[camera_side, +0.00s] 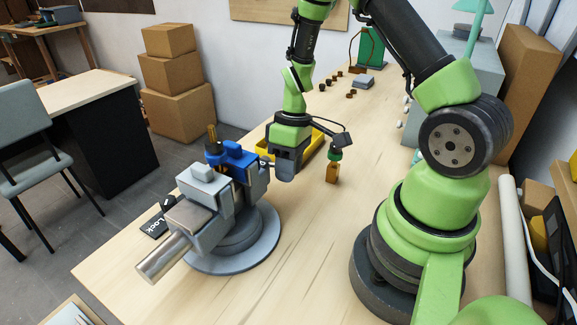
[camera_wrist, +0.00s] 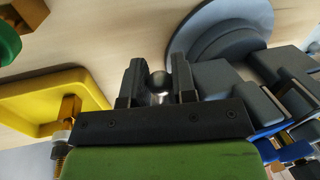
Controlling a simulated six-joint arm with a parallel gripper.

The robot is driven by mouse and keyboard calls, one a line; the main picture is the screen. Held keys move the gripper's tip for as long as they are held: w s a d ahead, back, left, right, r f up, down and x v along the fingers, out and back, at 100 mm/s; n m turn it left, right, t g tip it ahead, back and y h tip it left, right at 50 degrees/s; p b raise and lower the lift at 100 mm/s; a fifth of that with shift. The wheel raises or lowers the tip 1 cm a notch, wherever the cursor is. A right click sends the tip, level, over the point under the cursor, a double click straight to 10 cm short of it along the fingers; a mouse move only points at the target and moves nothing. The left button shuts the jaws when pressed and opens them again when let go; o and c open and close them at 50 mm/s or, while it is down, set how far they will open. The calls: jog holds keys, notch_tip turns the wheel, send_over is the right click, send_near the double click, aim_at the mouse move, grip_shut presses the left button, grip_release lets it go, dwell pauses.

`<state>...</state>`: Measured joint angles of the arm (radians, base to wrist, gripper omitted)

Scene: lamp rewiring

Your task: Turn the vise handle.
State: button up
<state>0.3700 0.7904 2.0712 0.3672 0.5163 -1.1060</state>
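The grey and blue vise (camera_side: 212,205) stands on its round base at the left of the workbench in the side view. Its round base (camera_wrist: 222,32) shows at the upper right in the wrist view. My gripper (camera_side: 282,170) is low beside the far right side of the vise. In the wrist view, the round metal end of the vise handle (camera_wrist: 158,80) sits between the two fingers of my gripper (camera_wrist: 158,76). Thin gaps seem to show beside it; I cannot tell whether the fingers press on it. The rest of the handle is mostly hidden.
A yellow tray (camera_wrist: 50,98) lies behind my gripper, also in the side view (camera_side: 313,146). A small orange-brown piece with a green top (camera_side: 332,170) is close to my gripper's right. A black lock sign (camera_side: 156,222) lies beside the vise.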

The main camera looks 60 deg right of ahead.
jog(key=shift+w, duration=0.1)
grip_shut()
jog(key=shift+w+a+r+g, duration=0.15)
jog(key=shift+r+g, duration=0.15)
jog(key=shift+g, duration=0.3)
jog(key=shift+w+r+m+g, duration=0.2)
jog(key=shift+r+g, duration=0.25)
jog(key=shift+g, duration=0.4)
jog(key=shift+w+r+m+g, duration=0.15)
jog(key=shift+r+g, duration=0.25)
jog(key=shift+g, duration=0.45)
jog(key=shift+d, duration=0.2)
jog(key=o, duration=0.9)
grip_release()
jog(key=v, duration=1)
